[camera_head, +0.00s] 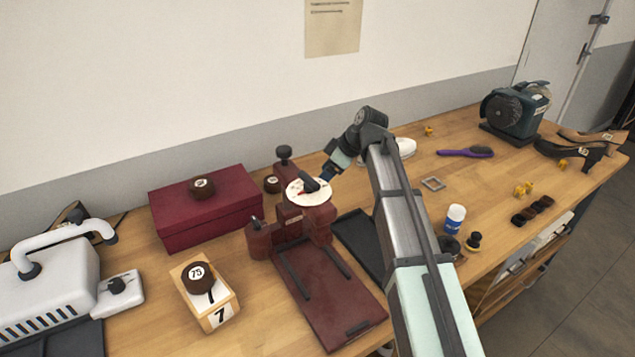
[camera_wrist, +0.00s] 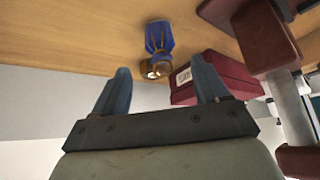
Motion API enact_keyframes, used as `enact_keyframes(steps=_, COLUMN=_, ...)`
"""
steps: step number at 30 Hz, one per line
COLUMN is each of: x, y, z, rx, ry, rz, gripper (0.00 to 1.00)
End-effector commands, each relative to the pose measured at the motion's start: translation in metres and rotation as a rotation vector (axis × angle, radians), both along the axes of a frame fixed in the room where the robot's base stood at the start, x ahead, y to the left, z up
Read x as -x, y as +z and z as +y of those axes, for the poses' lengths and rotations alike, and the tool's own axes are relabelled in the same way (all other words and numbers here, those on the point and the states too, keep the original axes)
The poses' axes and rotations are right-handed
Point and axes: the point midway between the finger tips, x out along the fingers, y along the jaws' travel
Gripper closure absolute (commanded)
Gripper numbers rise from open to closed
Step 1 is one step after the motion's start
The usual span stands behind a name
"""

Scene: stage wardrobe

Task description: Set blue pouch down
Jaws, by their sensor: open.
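The blue pouch (camera_wrist: 158,36) rests on the wooden tabletop in the wrist view, seen beyond my fingertips. A round brown weight (camera_wrist: 155,68) appears right beside it; I cannot tell whether they touch. My gripper (camera_wrist: 163,78) is open, with its two blue fingers spread and nothing between them. The pouch appears in the gap between the fingers but farther off. In the head view my gripper (camera_head: 328,174) is above the table, near the white dial of a dark red press. I cannot make out the pouch in that view.
The dark red press (camera_head: 330,290) stands close to my gripper. A dark red box (camera_head: 207,208) with a brown knob is to its left, also in the wrist view (camera_wrist: 222,78).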

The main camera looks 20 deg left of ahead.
Motion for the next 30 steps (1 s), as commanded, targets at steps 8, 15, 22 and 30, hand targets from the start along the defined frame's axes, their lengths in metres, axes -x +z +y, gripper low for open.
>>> enact_keyframes(steps=8, x=0.001, y=0.016, z=-0.010, rx=0.000, ry=0.000, rz=0.000, gripper=0.26)
enact_keyframes(steps=15, x=0.001, y=0.016, z=-0.010, rx=0.000, ry=0.000, rz=0.000, gripper=0.26)
enact_keyframes(steps=22, x=-0.017, y=0.019, z=-0.025, rx=-0.013, ry=-0.040, rz=-0.038, gripper=0.26)
enact_keyframes(steps=30, x=-0.117, y=0.040, z=-0.125, rx=-0.072, ry=-0.280, rz=-0.299, gripper=0.26)
